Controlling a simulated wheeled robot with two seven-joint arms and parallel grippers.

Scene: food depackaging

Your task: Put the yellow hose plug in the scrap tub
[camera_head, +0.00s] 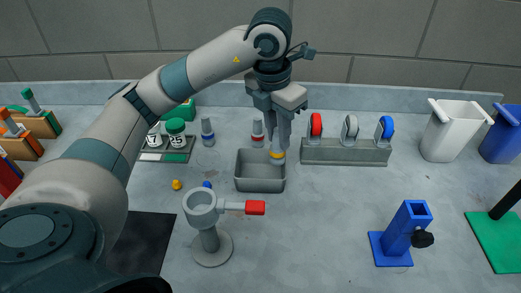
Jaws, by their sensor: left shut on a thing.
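My left gripper (278,145) is shut on a pale grey piece with a yellow band (277,157), which looks like the yellow hose plug. It holds the piece upright, at the right side of an open grey tub (248,185). I cannot tell whether the piece's lower end is inside the tub or behind its rim. A small yellow piece (177,184) lies on the table left of the tub. Similar grey pieces with a blue band (207,131) and a red band (257,134) stand behind. My right gripper is not in view.
A grey stand with a red handle (255,207) is in front of the tub. A white bin (451,135) and a blue post (404,232) are farther right. The table between is clear.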

